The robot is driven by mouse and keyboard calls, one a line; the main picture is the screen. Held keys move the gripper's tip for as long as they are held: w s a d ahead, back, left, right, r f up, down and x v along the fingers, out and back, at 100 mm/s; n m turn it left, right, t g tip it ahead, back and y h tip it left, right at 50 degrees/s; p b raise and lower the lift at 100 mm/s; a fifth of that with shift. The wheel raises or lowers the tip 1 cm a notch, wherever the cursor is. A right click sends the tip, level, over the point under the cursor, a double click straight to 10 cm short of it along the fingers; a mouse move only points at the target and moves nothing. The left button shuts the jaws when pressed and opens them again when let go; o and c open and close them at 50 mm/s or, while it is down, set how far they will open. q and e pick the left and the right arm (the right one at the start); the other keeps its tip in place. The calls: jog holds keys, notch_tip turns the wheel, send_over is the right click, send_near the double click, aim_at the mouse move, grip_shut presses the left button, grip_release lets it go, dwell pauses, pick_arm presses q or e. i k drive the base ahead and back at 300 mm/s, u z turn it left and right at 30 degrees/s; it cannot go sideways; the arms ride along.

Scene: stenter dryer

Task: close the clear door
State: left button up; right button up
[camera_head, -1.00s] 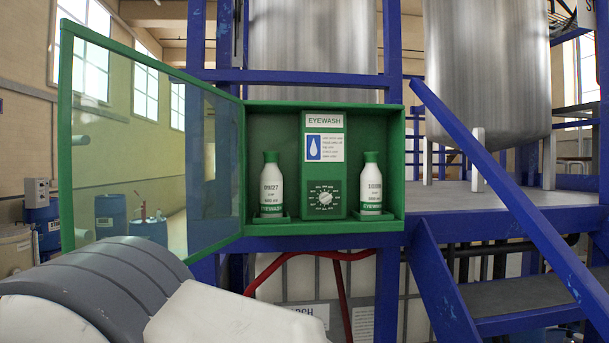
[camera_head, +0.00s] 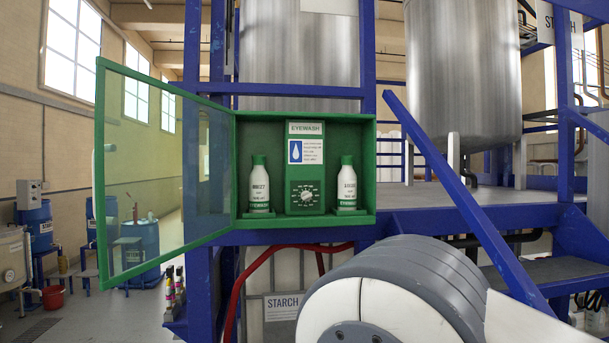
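The clear door (camera_head: 165,150) is a see-through panel in a green frame. It stands wide open, swung out to the left of the green eyewash cabinet (camera_head: 368,170) and hinged at the cabinet's left edge. The open cabinet holds two white bottles with green caps, a left bottle (camera_head: 259,187) and a right bottle (camera_head: 347,186). A green panel (camera_head: 305,170) with a dial stands between them. Neither of my grippers shows. A grey and white link of my own arm fills the lower right, in front of the stairs and below the cabinet.
Blue frame posts and a platform (camera_head: 460,195) stand behind and right of the cabinet, with a sloping blue rail (camera_head: 460,190). A red pipe (camera_head: 240,285) runs below it. Blue drums (camera_head: 140,243) and a red bucket (camera_head: 53,297) stand far left. Floor at lower left looks open.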

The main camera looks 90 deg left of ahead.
aim_at(105, 283)
jog(key=u, duration=0.05)
jog(key=k, duration=1.25)
jog(key=u, duration=2)
jog(key=i, duration=0.4)
jog(key=u, duration=0.1)
jog(key=k, duration=1.15)
jog(key=u, duration=0.7)
jog(key=i, duration=0.9)
jog(key=u, duration=0.15)
